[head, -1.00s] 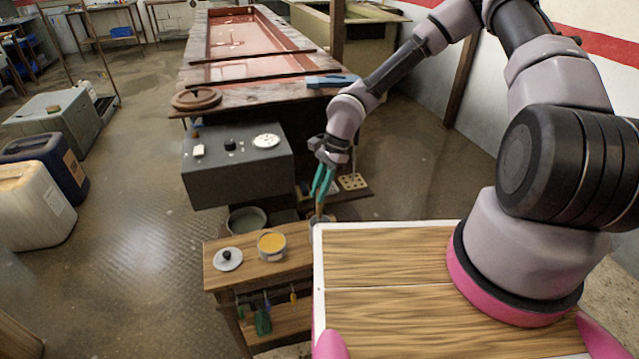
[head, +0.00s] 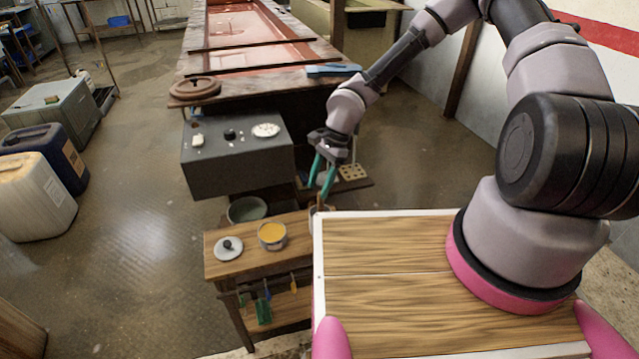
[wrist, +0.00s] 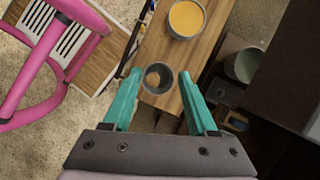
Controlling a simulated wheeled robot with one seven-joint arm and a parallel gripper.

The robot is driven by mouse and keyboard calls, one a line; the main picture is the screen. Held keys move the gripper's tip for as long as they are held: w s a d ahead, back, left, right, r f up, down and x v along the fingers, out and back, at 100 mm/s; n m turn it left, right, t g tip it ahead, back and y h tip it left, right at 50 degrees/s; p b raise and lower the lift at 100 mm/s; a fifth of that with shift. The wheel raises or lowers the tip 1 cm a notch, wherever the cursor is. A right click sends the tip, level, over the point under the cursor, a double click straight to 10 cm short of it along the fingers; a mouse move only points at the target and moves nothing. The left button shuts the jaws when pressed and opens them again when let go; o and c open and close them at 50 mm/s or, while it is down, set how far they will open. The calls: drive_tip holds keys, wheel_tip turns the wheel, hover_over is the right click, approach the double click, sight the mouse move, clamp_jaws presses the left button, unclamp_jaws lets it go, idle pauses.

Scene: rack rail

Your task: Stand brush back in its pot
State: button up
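My gripper (head: 320,187) is open, its two teal fingers spread apart and empty. In the head view it hangs above the back right corner of the small wooden bench (head: 222,268). The pot (wrist: 146,88) is a small grey round cup on the bench. In the wrist view it shows below and between the open fingertips. A brownish round shape (wrist: 154,79) lies inside its rim, perhaps the brush seen from its end. In the head view a thin brown upright piece (head: 319,202), likely the brush's handle, shows under the fingers. The pot is mostly hidden there.
A tin of yellow paint (head: 272,236) and a grey lid with a black knob (head: 228,248) are on the bench. A dark grey control box (head: 235,165) stands behind. A grey bucket (head: 247,209) is behind the bench. My wooden deck borders the bench's right side.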

drive_tip(key=shift+r, duration=0.1)
drive_tip(key=v, duration=1)
drive_tip(key=shift+r, duration=0.3)
drive_tip(key=shift+d, duration=0.15)
